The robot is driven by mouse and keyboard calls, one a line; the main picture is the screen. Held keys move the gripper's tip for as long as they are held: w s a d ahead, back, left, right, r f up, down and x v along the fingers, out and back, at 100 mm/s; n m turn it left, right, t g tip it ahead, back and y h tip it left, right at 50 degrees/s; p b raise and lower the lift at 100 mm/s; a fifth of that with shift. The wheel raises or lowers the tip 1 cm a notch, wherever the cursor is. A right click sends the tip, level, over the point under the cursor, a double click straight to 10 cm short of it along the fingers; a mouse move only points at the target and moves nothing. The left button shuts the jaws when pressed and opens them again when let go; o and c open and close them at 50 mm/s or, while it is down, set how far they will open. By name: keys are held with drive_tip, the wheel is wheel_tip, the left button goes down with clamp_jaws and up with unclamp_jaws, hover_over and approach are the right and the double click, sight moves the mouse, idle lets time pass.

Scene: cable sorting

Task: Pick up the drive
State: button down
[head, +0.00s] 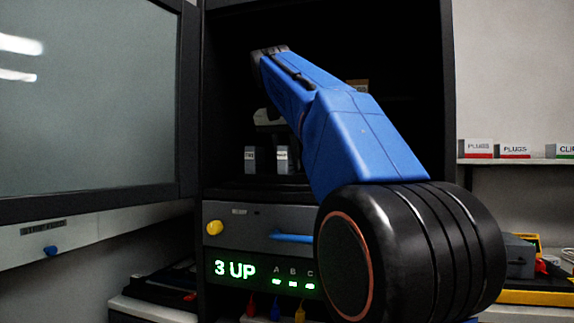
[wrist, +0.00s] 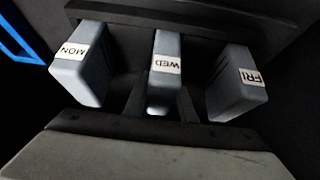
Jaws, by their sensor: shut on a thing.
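Three grey drives stand in a row in the wrist view: MON (wrist: 80,68) at left, WED (wrist: 165,82) in the middle and FRI (wrist: 238,85) at right. Each has a white label on its top end. My gripper (wrist: 161,103) has its dark fingers on either side of the WED drive and is shut on it. The WED drive still stands in line with the other two. In the head view, two grey drives (head: 251,160) (head: 283,160) show inside the dark cabinet; my blue arm hides part of the row and my fingers.
The dark cabinet (head: 447,85) surrounds my arm. Below the drives is a panel (head: 240,270) reading "3 UP" with A, B, C lights lit green. A glass door (head: 90,100) stands at left.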

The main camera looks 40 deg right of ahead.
sight(288, 147)
drive_tip(key=shift+r, duration=0.1)
drive_tip(key=shift+r, duration=1.65)
drive_tip(key=s+a+r, duration=0.1)
drive_tip(key=s+a, duration=0.3)
drive_tip(key=a, duration=0.3)
drive_tip(key=s+a+r, duration=0.2)
drive_tip(key=s+a, duration=0.3)
drive_tip(key=a, duration=0.3)
drive_tip(key=shift+a+r, duration=0.25)
drive_tip(key=shift+r, duration=0.05)
